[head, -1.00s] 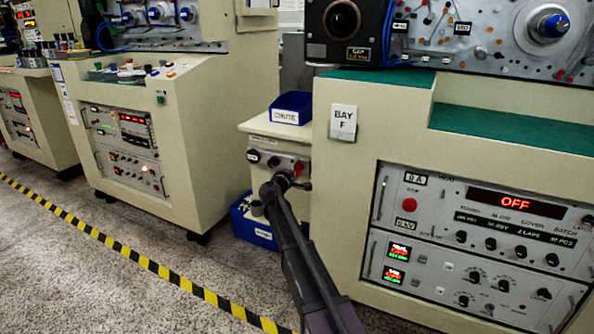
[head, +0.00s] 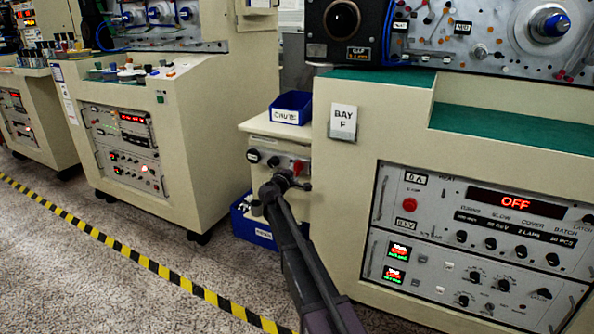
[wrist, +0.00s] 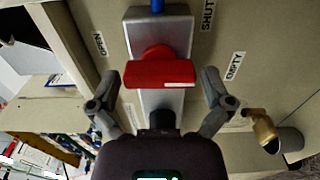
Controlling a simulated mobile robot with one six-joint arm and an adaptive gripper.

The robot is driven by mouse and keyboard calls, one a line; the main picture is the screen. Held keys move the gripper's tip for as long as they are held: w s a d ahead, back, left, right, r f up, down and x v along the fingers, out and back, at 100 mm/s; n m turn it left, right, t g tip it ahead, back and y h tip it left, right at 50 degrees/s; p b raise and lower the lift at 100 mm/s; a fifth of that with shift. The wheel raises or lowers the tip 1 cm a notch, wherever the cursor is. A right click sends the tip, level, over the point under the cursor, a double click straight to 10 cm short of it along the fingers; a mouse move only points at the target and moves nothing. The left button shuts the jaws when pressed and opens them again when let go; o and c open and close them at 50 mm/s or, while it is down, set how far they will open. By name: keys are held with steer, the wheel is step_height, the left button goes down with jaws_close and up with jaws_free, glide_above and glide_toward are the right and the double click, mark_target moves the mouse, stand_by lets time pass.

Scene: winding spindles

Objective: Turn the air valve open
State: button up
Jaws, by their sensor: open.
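The air valve has a red handle (wrist: 160,74) on a grey metal body (wrist: 165,25), with a blue line at its top in the wrist view. The handle lies crosswise over the body. An OPEN label (wrist: 99,44) is to its left and a SHUT label (wrist: 207,15) to its upper right. My gripper (wrist: 160,80) is open, one finger on each side of the handle, with visible gaps. In the head view my gripper (head: 284,182) is at the cream cabinet's front, just beside the red handle (head: 298,168), partly hiding the panel.
An EMPTY label (wrist: 235,65) and a brass fitting (wrist: 261,128) are right of the valve. A blue CHUTE bin (head: 290,108) sits on the small cabinet, and another blue bin (head: 262,236) is below. The Bay F cabinet (head: 345,190) stands close on the right.

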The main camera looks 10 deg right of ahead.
steer(key=v, duration=1.1)
steer(key=shift+s, duration=0.25)
steer(key=shift+a, duration=0.1)
steer(key=s+d+f+m+g+y+p, duration=0.1)
steer(key=s+d+f+m+g, duration=0.35)
steer(key=s, duration=0.35)
steer(key=s+d+f+m+g+y+p, duration=0.1)
steer(key=s+d+f+m+g, duration=0.25)
steer(key=s+d+f, duration=0.35)
steer(key=s+a+f+m+g+y+p, duration=0.1)
steer(key=s+a+m+g+y, duration=0.2)
steer(key=s, duration=0.8)
steer(key=s+a+f+g+y+p, duration=0.15)
steer(key=s+g+y, duration=0.35)
steer(key=s, duration=0.5)
step_height(320, 180, up, 37)
steer(key=t+p, duration=0.1)
steer(key=p, duration=3.6)
steer(key=shift+y, duration=0.3)
steer(key=shift+d, duration=0.1)
